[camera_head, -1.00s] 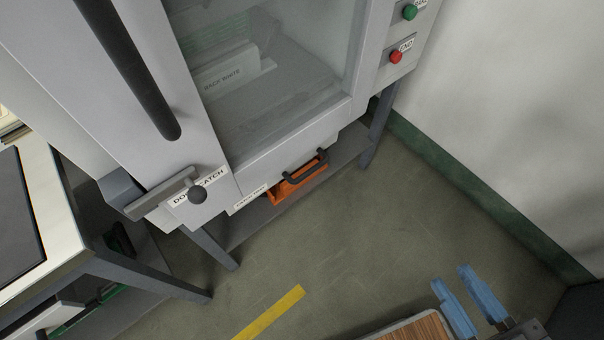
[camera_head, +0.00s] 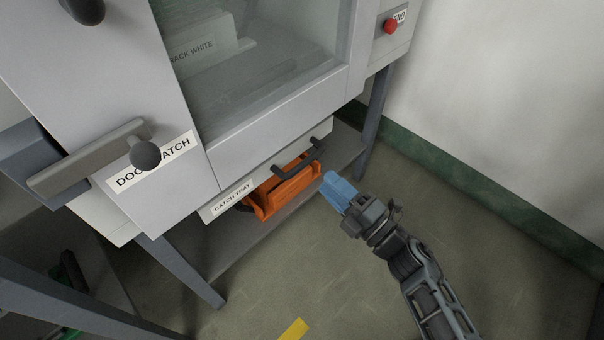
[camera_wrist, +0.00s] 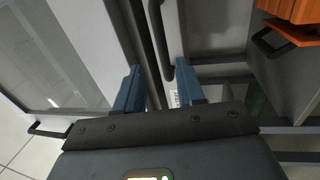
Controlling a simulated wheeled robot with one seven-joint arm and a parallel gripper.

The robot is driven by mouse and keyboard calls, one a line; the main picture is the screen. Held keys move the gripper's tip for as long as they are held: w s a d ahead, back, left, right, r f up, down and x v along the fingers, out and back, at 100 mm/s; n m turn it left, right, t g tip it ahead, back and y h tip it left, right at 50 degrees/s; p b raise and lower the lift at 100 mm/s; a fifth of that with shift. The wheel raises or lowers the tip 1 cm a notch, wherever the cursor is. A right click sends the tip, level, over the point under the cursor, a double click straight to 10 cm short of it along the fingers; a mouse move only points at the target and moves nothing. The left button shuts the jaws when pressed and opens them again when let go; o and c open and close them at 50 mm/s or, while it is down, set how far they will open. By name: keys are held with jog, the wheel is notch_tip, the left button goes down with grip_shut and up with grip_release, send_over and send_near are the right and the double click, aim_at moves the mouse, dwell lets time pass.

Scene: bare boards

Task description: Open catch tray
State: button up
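The catch tray (camera_head: 270,178) is a shallow light-grey drawer front under the cabinet, labelled CATCH TRAY, and it looks shut. Its black bar handle (camera_head: 298,158) sticks out from the front. My gripper (camera_head: 328,181) is just right of and in front of the handle in the head view, its blue fingers overlapping each other there. In the wrist view my gripper (camera_wrist: 157,68) has its two blue fingers apart, with the handle (camera_wrist: 158,40) showing between them. I see no clear contact, and the exact depth between fingers and handle cannot be told.
An orange container (camera_head: 285,188) sits on the shelf (camera_head: 225,240) below the tray. The door catch lever (camera_head: 90,158) is at left, and a red END button (camera_head: 390,26) is at upper right.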

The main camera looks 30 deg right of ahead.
aim_at(306, 160)
jog(key=shift+f+b+x, duration=0.15)
jog(key=shift+b+x, duration=0.15)
jog(key=shift+x, duration=1.8)
jog(key=shift+f+b+x, duration=0.15)
jog(key=shift+b+x, duration=0.1)
jog(key=shift+x, duration=1.9)
jog(key=shift+d, duration=0.1)
jog(key=shift+c, duration=0.5)
grip_shut()
